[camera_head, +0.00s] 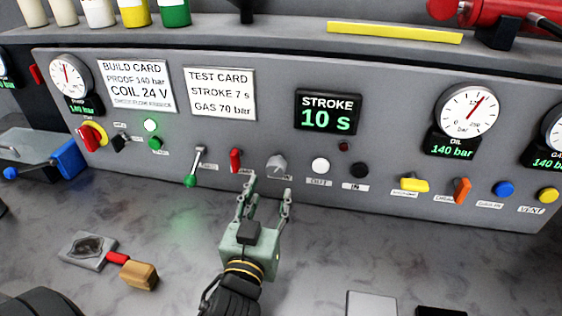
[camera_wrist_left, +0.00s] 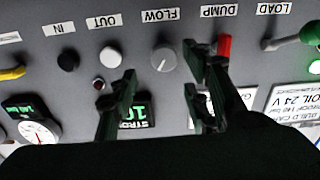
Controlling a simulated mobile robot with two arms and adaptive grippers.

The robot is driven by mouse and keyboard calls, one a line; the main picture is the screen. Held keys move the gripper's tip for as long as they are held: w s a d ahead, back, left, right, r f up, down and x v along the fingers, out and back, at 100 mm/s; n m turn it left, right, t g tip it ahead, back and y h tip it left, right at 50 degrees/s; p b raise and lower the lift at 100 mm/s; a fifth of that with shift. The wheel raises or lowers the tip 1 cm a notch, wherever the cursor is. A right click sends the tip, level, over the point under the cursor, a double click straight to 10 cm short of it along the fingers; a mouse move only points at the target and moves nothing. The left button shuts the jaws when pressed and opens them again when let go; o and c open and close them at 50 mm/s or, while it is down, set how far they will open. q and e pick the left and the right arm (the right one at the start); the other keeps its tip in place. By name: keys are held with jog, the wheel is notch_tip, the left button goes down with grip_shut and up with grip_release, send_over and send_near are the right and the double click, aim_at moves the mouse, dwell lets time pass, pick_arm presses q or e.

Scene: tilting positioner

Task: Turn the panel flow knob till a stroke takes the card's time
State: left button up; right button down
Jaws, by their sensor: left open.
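The flow knob (camera_head: 277,165) is a grey round knob on the panel, between the red dump lever (camera_head: 235,160) and the white OUT button (camera_head: 320,166). It also shows in the left wrist view (camera_wrist_left: 163,59) under the FLOW label. My left gripper (camera_head: 268,190) is open and empty, just in front of and below the knob. In the wrist view its fingers are apart, with the knob beyond the gap, not gripped. The test card (camera_head: 220,94) reads STROKE 7 s, GAS 70 bar. The stroke display (camera_head: 328,112) reads 10 s. My right gripper is not in view.
A green-tipped load lever (camera_head: 196,167) stands left of the dump lever. The black IN button (camera_head: 360,170) and yellow, orange and blue controls lie to the right.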

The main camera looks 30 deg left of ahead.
aim_at(277, 172)
pick_arm(q)
jog(key=w, duration=0.1)
jog(key=w+p, duration=0.1)
jog(key=shift+w+a+r, duration=0.35)
jog(key=x, duration=0.2)
jog(key=p+x, duration=0.1)
jog(key=x, duration=0.1)
jog(key=shift+f, duration=0.25)
jog(key=shift+w, duration=0.1)
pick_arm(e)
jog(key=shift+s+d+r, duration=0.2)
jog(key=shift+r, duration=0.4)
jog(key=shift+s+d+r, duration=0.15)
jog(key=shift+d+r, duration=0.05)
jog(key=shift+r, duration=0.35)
pick_arm(q)
jog(key=shift+c, duration=0.4)
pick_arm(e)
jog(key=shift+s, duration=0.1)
